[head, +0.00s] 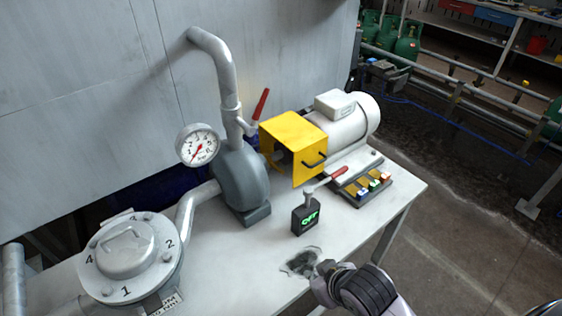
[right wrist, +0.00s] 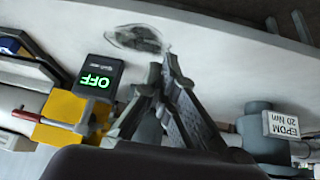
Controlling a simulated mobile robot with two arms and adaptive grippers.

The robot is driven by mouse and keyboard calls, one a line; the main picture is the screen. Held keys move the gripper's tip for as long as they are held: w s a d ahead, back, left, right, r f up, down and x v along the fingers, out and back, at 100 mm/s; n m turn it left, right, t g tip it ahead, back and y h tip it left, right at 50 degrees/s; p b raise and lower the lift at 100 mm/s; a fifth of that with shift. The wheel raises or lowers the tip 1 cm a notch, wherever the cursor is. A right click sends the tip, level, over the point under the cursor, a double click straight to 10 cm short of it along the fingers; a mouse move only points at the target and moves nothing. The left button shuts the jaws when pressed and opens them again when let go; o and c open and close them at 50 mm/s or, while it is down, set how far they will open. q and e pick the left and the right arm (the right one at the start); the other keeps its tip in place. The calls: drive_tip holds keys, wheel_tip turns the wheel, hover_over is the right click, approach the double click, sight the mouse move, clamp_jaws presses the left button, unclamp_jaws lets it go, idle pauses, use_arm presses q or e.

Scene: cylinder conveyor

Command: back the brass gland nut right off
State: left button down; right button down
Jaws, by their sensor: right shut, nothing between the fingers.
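I cannot make out the brass gland nut in either view. The grey pump (head: 240,178) stands on the white bench, and a yellow guard (head: 293,140) with a black handle covers the space between it and the motor, hiding what is behind. My right gripper (head: 325,270) is over the front of the bench beside a dark wet patch (head: 300,262), apart from the pump and guard. In the right wrist view its fingers (right wrist: 165,62) come together at the tips with nothing between them. My left gripper is in neither view.
A pale motor (head: 345,122), a gauge (head: 198,146), a red-handled pipe valve (head: 260,106) and a numbered flange (head: 128,254) crowd the bench. Its front middle is mostly clear.

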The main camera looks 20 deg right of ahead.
drive_tip(key=w+d+r+n+t+y, duration=0.1)
drive_tip(key=w+d+r+t, duration=0.15)
drive_tip(key=w+r, duration=0.75)
drive_tip(key=w+d+r+n+t+y, duration=0.15)
drive_tip(key=w+r+t, duration=0.3)
drive_tip(key=w, duration=0.95)
drive_tip(key=p, duration=0.3)
hover_over(281, 170)
drive_tip(key=shift+g, duration=0.4)
drive_tip(key=f, duration=0.5)
drive_tip(key=shift+a+f, duration=0.2)
drive_tip(key=shift+a, duration=0.05)
drive_tip(key=shift+s+d+f, duration=0.1)
drive_tip(key=shift+d+f, duration=0.15)
drive_tip(key=shift+f, duration=0.6)
